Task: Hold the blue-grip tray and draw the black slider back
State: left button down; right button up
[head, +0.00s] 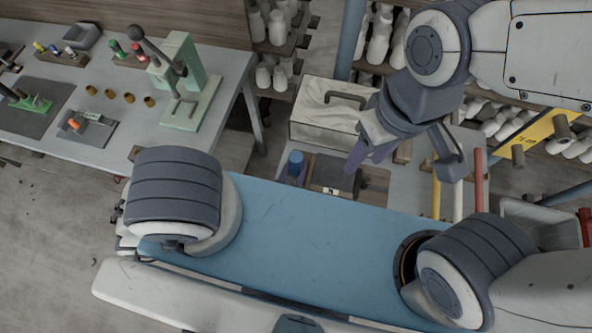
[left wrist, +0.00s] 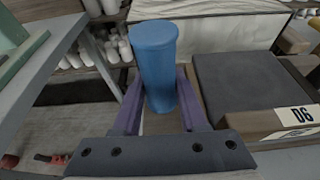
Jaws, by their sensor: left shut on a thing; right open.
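The tray's blue grip (head: 295,163) stands upright on the table beyond my blue body panel; it also shows large in the left wrist view (left wrist: 155,62). My left gripper (left wrist: 158,80) is shut on it, one purple finger on each side. The black slider (head: 334,170) lies flat in a wooden tray just right of the grip; it is the dark slab (left wrist: 245,92) in the left wrist view, beside a white label marked 06 (left wrist: 296,118). My right gripper (head: 402,170) is open and empty above the table. Its left finger is close to the slider's right side; contact cannot be told.
A pale box (head: 318,132) with a dark handle stands right behind the tray. Yellow (head: 435,190), white and red (head: 478,178) upright rods stand right of my right gripper. Shelves of white pottery are behind. A separate bench (head: 110,95) with tools is at the left.

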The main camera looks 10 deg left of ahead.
aim_at(295, 166)
pick_arm(q)
notch_tip(295, 166, up, 3)
jog(key=shift+r, duration=0.15)
jog(key=shift+d+f+b, duration=0.1)
jog(key=shift+f+b, duration=0.55)
jog(key=shift+f, duration=2.35)
jog(key=shift+f, duration=0.1)
jog(key=shift+f+b, duration=0.65)
jog(key=shift+f, duration=0.7)
jog(key=shift+p, duration=0.6)
